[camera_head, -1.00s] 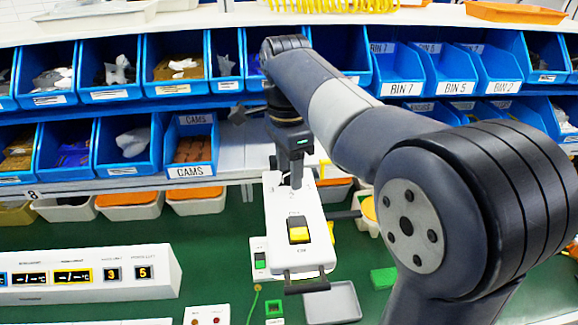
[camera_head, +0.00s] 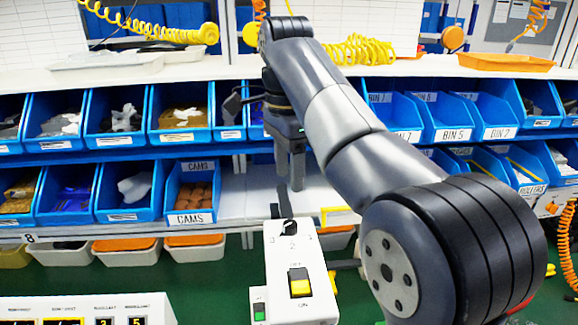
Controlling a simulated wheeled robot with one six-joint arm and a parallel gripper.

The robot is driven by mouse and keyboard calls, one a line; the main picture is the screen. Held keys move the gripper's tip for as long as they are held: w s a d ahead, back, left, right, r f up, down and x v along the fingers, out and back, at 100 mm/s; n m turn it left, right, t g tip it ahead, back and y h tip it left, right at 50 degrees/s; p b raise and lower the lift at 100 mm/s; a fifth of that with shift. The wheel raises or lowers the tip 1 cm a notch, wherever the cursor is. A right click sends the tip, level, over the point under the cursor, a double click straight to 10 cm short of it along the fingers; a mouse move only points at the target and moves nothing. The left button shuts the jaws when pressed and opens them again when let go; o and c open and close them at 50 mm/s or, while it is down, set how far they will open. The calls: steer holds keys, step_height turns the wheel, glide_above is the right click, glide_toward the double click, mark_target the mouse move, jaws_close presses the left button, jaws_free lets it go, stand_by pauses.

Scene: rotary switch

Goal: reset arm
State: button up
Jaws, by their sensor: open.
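My gripper (camera_head: 290,170) hangs from my arm above the white switch box, with its two fingers pointing down. The fingers are open and empty, and there is a visible gap between them and the knob. The white switch box (camera_head: 312,268) stands in the lower middle. On its top face are a black rotary knob (camera_head: 288,227) with number marks around it and a yellow-and-black rocker switch (camera_head: 299,283). The lower end of the box is cut off by the frame.
Blue bins (camera_head: 121,120) fill two shelf rows behind my gripper. White trays (camera_head: 127,251) sit under the lower shelf. A white display panel (camera_head: 90,310) is at the lower left. My arm covers the right middle.

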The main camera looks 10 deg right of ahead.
mark_target(290, 223)
stand_by(0.4)
steer(key=f, duration=1)
steer(key=shift+s+d+f, duration=0.1)
steer(key=shift+s+f, duration=0.1)
steer(key=shift+f, duration=0.15)
